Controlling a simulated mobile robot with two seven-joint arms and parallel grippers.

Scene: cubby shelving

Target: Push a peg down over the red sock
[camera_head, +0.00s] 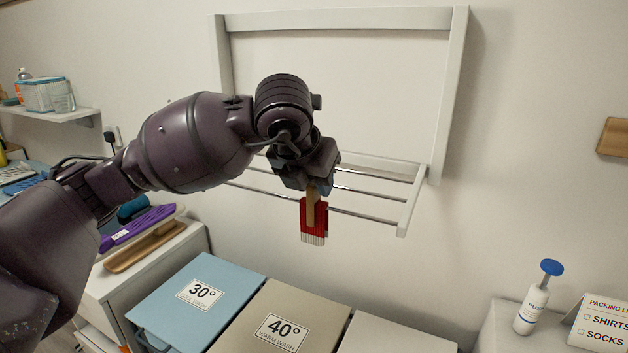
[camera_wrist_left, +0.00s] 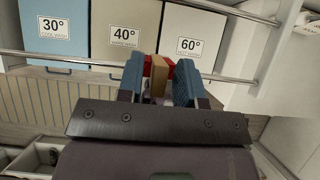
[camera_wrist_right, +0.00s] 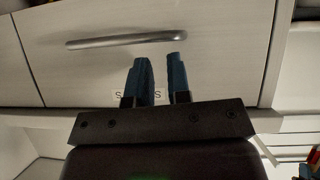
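The red sock (camera_head: 306,218) with a white striped end hangs at the front rail of the wall rack (camera_head: 404,208). A wooden peg (camera_head: 311,207) stands upright against the sock, its top going up between the fingers of my left gripper (camera_head: 309,188). In the left wrist view, the peg (camera_wrist_left: 158,76) lies between the two blue fingers (camera_wrist_left: 159,82), with red sock (camera_wrist_left: 147,66) showing on both sides. I cannot tell whether the fingers touch the peg or how far it sits over the sock. My right gripper (camera_wrist_right: 160,80) is open and empty before a drawer front (camera_wrist_right: 215,65).
Lidded bins marked 30° (camera_head: 200,291), 40° (camera_head: 281,331) and 60° (camera_wrist_left: 189,46) stand below the rack. A bottle with a blue top (camera_head: 537,300) and a packing list sign (camera_head: 600,322) stand at right. A purple item (camera_head: 140,226) lies at left.

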